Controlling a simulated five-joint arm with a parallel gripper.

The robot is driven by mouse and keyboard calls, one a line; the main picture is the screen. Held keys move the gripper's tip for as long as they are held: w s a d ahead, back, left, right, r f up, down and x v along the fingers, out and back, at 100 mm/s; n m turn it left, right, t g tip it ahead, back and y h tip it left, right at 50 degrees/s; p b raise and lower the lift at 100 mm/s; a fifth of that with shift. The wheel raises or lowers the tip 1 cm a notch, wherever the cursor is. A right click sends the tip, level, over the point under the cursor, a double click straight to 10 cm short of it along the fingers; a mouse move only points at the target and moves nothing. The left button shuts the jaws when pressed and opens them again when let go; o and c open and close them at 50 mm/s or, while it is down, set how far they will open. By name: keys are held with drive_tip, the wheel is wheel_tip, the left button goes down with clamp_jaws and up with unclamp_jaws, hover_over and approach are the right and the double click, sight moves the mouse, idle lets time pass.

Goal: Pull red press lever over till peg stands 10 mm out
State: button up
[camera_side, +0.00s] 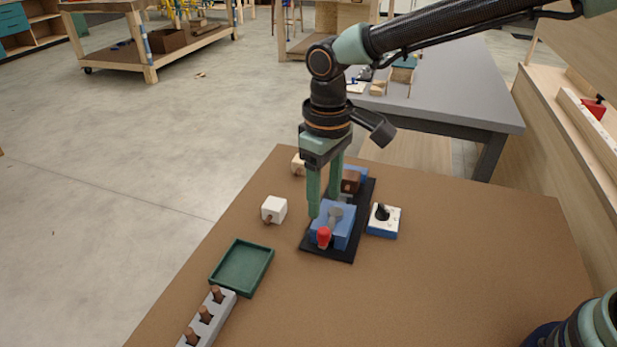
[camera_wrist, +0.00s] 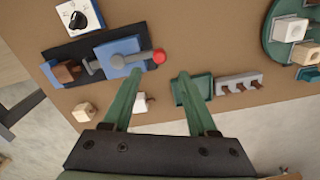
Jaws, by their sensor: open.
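The press is a blue block (camera_side: 346,214) on a black base plate (camera_side: 342,256), with a grey lever (camera_side: 335,217) ending in a red knob (camera_side: 323,234). In the wrist view the red knob (camera_wrist: 158,56) sticks out past the right side of the blue block (camera_wrist: 122,48). A brown block (camera_side: 351,182) stands at the other end of the plate. How far any peg stands out I cannot tell. My gripper (camera_side: 325,205) is open and empty above the press. In the wrist view the knob lies just beyond the gap between my fingertips (camera_wrist: 160,73).
A white cube (camera_side: 274,209) and a wooden cube (camera_side: 298,165) lie left of the press. A white-and-blue dial box (camera_side: 390,230) stands close on the right. A green tray (camera_side: 241,267) and a grey peg rack (camera_side: 225,308) are at front left.

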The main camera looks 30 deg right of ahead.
sight(323, 230)
wheel_tip(323, 230, down, 9)
drive_tip(key=shift+r, duration=0.1)
drive_tip(key=shift+c, duration=0.2)
clamp_jaws()
idle(1.5)
